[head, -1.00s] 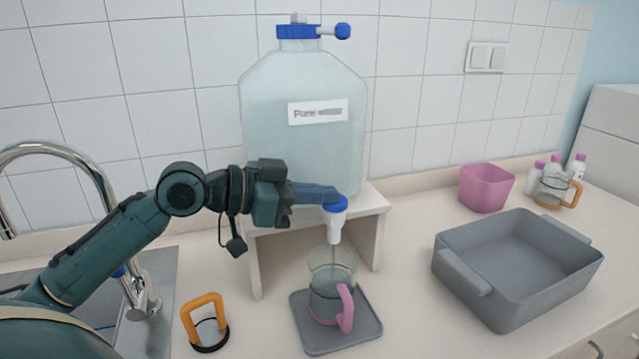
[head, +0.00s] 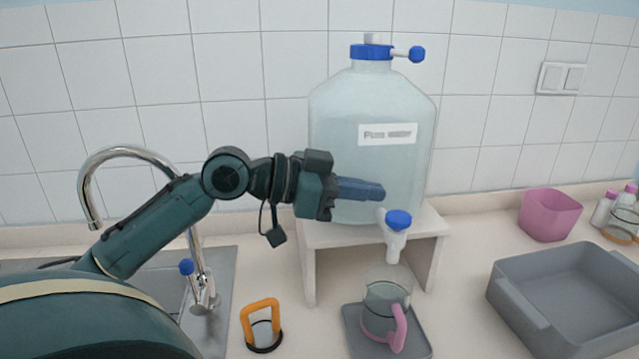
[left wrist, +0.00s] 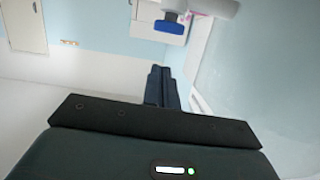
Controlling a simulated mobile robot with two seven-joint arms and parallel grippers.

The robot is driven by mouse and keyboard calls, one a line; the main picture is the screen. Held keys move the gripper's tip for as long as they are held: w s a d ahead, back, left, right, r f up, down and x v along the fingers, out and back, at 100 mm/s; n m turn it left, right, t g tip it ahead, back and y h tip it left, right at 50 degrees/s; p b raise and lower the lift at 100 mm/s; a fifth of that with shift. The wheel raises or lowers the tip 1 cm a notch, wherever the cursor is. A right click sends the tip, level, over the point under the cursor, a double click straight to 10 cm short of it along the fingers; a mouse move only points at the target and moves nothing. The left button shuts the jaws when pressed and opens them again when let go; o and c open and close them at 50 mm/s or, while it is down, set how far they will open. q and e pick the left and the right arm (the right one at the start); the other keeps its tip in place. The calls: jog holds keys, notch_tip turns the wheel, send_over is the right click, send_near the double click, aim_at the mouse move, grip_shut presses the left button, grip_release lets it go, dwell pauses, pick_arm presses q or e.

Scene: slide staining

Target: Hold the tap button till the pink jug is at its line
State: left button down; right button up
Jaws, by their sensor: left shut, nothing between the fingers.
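The pink-handled clear jug (head: 375,322) stands upright on a grey pad (head: 418,345) under the tap. A dark line runs around its glass; I cannot tell exactly how the water level sits against it. The white tap (head: 394,245) has a blue button (head: 398,219) on top, and no stream shows below its spout. My left gripper (head: 382,192) is shut and empty, just above and left of the button, apart from it. In the left wrist view the button (left wrist: 169,27) shows beyond the shut fingers (left wrist: 160,75). My right gripper is not in view.
A large clear water bottle (head: 350,105) stands on a pale stand (head: 310,265). An orange-handled item (head: 261,325) is on the counter at left, beside the sink and its faucet (head: 130,155). A grey basin (head: 570,300) and pink container (head: 549,214) are at right.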

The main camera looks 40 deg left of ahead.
pick_arm(q)
jog(key=b+v, duration=0.2)
jog(key=v, duration=0.4)
jog(key=shift+s+r, duration=0.2)
jog(key=shift+s, duration=0.05)
jog(key=shift+a, duration=0.1)
dwell(0.9)
